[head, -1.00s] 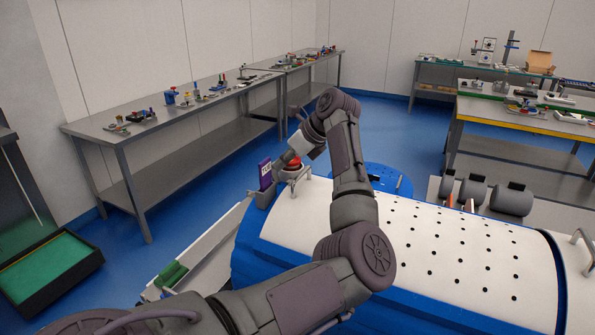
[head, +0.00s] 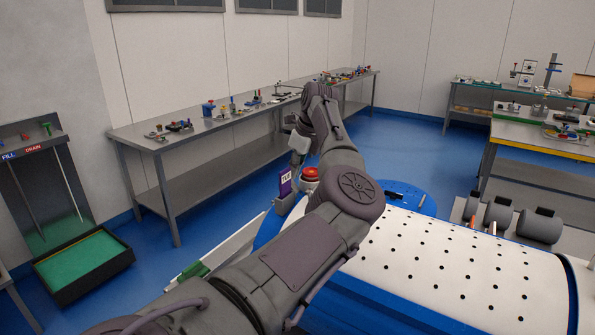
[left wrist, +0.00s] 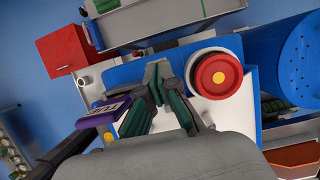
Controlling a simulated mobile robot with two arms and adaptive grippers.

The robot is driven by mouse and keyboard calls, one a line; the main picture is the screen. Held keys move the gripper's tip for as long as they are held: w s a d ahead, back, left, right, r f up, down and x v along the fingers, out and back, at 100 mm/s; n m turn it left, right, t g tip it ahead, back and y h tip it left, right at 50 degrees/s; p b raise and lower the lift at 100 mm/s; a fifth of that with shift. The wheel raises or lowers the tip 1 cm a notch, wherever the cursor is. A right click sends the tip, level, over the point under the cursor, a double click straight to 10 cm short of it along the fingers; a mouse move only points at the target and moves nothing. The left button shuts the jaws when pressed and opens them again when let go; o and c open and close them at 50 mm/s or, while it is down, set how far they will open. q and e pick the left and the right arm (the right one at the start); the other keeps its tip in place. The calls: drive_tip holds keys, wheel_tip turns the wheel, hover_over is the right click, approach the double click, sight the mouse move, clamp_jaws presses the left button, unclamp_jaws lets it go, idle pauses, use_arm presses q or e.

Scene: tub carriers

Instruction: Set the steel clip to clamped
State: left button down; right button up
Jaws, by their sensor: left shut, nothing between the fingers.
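My left gripper (left wrist: 158,78) has its fingertips close together with nothing between them. It hangs over the blue and white end of the tub carrier (head: 420,262). In the left wrist view it is between a purple tag (left wrist: 103,112) on the left and a round red knob with a yellow centre (left wrist: 220,75) on the right. The red knob also shows in the head view (head: 310,174), with the tag (head: 286,181) beside it. In the head view the fingertips are hidden. I cannot clearly make out the steel clip; grey metal parts lie around the fingertips. My right gripper is not in view.
A red box (left wrist: 68,50) shows at the upper left of the left wrist view. A long steel bench (head: 215,135) stands along the wall. A black tray with a green bottom (head: 82,262) lies at the left. Blue floor is open between the benches.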

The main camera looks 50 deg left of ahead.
use_arm(q)
drive_tip(key=shift+s+a+f, duration=0.1)
drive_tip(key=shift+s+a, duration=0.1)
drive_tip(key=shift+a, duration=0.1)
drive_tip(key=shift+s+a+f+b, duration=0.15)
drive_tip(key=shift+a+f+b, duration=0.15)
drive_tip(key=shift+a, duration=0.35)
drive_tip(key=shift+s+a+f+b, duration=0.1)
drive_tip(key=shift+a+f+b, duration=0.15)
drive_tip(key=shift+a, duration=0.25)
drive_tip(key=shift+s+a+f+b, duration=0.25)
drive_tip(key=shift+a+f+b, duration=0.25)
drive_tip(key=shift+a, duration=0.15)
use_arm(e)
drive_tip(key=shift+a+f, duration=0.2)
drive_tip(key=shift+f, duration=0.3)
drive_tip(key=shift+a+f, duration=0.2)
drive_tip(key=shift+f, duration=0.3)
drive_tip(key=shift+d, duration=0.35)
